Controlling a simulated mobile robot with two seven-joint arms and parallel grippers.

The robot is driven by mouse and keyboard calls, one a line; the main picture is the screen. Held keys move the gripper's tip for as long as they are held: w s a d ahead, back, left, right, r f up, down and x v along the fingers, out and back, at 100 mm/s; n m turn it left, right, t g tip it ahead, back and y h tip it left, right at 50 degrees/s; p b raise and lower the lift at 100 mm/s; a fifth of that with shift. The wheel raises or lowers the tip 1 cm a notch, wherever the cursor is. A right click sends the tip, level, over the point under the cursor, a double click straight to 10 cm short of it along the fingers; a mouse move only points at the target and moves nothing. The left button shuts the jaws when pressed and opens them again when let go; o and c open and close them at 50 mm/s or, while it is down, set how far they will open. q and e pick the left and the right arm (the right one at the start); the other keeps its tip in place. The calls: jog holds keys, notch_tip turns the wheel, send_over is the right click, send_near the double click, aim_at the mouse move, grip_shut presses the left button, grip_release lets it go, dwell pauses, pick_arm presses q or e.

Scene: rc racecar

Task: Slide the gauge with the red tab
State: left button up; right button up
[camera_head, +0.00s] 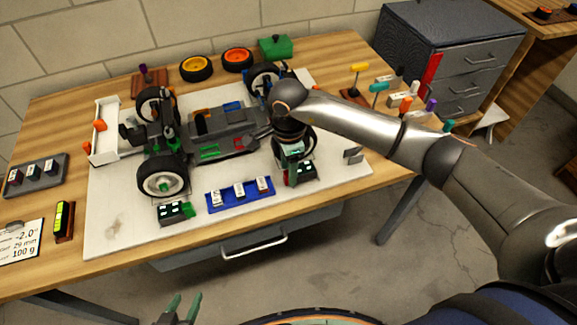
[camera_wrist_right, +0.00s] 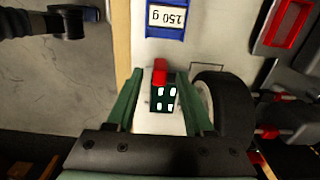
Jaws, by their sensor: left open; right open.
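The gauge with the red tab (camera_head: 304,171) lies on the white board beside the car's front wheel, partly covered by my right gripper in the head view. In the right wrist view its dark body (camera_wrist_right: 164,99) with white marks and its red tab (camera_wrist_right: 160,70) show between the fingers. My right gripper (camera_wrist_right: 160,80) is open, one green finger on each side of the gauge; contact cannot be told. A second gauge, with a green tab (camera_head: 174,212), lies near the rear wheel. My left gripper (camera_head: 181,310) is open and empty below the table's front edge.
The RC car (camera_head: 215,135) stands on the white board (camera_head: 118,215). A blue tray (camera_head: 240,193) with several weights lies left of the red-tab gauge and shows in the wrist view (camera_wrist_right: 165,34). The wheel (camera_wrist_right: 226,110) is close beside one right finger.

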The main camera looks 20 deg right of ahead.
jog(key=shift+c, duration=0.4)
grip_shut()
dwell(0.9)
